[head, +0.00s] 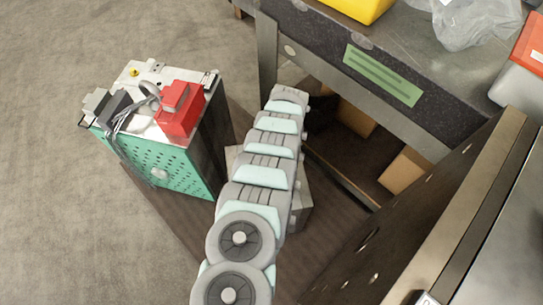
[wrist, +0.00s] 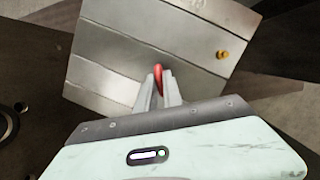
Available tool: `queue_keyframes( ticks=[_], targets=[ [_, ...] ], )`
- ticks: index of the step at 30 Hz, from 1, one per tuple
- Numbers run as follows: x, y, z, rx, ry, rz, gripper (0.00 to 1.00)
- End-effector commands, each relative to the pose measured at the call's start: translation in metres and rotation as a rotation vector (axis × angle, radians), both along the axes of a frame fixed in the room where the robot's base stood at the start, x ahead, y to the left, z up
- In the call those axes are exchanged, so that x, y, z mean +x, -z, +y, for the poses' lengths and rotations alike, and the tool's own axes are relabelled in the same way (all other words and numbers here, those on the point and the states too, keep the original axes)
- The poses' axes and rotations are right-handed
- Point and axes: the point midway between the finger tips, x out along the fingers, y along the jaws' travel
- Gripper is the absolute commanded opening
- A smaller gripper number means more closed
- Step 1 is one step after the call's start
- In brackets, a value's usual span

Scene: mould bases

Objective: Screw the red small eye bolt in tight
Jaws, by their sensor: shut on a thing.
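A red eye bolt (wrist: 158,72) stands between the fingertips of my gripper (wrist: 159,86) in the wrist view. The fingers are shut on it from both sides and cover most of it. Behind it is a grey metal mould base (wrist: 112,58) with straight grooves across its face. I cannot tell how far the bolt sits in the block, as the fingers hide its lower end. In the head view part of the mould base (head: 301,216) shows beside my arm, which hides the gripper and the red bolt.
A yellow-orange eye bolt (wrist: 222,55) stands on the mould base's right part. A green perforated cart (head: 158,172) with a red box (head: 180,110) and cables stands at left. A dark workbench (head: 385,70) and a large dark plate (head: 425,215) flank the right side. Open floor lies at far left.

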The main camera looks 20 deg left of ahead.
Motion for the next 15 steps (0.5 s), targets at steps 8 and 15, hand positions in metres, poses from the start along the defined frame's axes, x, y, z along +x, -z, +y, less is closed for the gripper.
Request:
queue_keyframes(
  ticks=[8,15],
  targets=[
    [-0.0005,-0.0003,0.0001,-0.001,0.034,0.002,0.0],
    [-0.0016,-0.0049,-0.0008,0.0,0.223,0.005,0.0]
  ],
)
